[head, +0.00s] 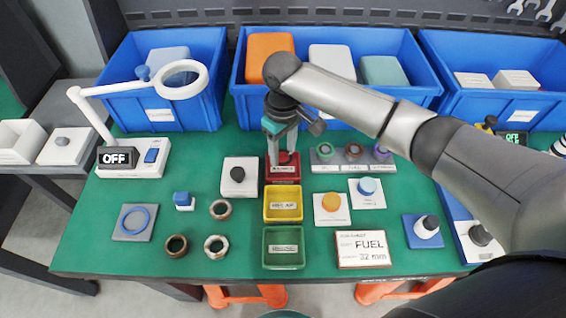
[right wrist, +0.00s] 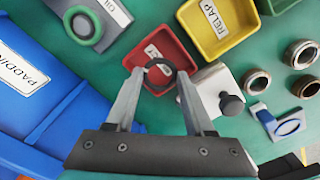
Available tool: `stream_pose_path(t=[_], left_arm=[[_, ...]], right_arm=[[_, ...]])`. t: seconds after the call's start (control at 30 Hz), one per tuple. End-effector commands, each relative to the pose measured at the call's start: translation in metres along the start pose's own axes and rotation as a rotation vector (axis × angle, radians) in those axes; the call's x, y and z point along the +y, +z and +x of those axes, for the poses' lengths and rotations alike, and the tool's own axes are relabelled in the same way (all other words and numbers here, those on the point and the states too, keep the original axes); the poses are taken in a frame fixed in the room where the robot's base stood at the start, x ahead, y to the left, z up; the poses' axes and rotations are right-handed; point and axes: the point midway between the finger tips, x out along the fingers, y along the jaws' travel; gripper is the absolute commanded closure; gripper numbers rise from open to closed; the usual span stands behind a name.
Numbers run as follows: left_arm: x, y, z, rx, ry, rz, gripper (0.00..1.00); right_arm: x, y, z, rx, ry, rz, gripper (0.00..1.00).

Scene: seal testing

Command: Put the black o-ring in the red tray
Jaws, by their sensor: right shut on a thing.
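The red tray (head: 283,180) is the rearmost of three small trays in a column on the green table. My right gripper (head: 283,157) points down over it. In the right wrist view my right gripper (right wrist: 160,74) is shut on the black o-ring (right wrist: 159,64), which shows between the fingertips. The ring is over the red tray (right wrist: 147,40); I cannot tell whether it touches the tray floor. In the head view the fingers mostly hide the ring. My left gripper is not in view.
The yellow tray (head: 283,204) and green tray (head: 283,247) stand in front. A white block with a black knob (head: 238,175) is close on the left. A ring holder (head: 352,156) is on the right. Blue bins (head: 330,103) line the back.

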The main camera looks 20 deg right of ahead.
Motion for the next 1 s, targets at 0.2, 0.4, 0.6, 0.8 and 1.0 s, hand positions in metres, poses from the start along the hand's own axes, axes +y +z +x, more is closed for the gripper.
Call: stream_pose_path(t=[0.2,0.4,0.6,0.8,1.0], left_arm=[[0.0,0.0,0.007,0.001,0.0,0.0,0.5],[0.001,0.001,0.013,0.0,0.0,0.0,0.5],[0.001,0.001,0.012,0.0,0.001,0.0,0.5],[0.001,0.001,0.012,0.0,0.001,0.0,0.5],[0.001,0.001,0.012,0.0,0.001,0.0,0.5]], right_arm=[[0.0,0.001,0.022,-0.002,-0.001,0.001,1.0],[-0.001,0.0,0.045,-0.001,-0.001,0.0,1.0],[0.0,0.0,0.044,0.0,-0.001,0.0,1.0],[0.0,0.0,0.047,0.0,0.0,0.0,0.42],[0.0,0.0,0.047,0.0,0.0,0.0,0.2]])
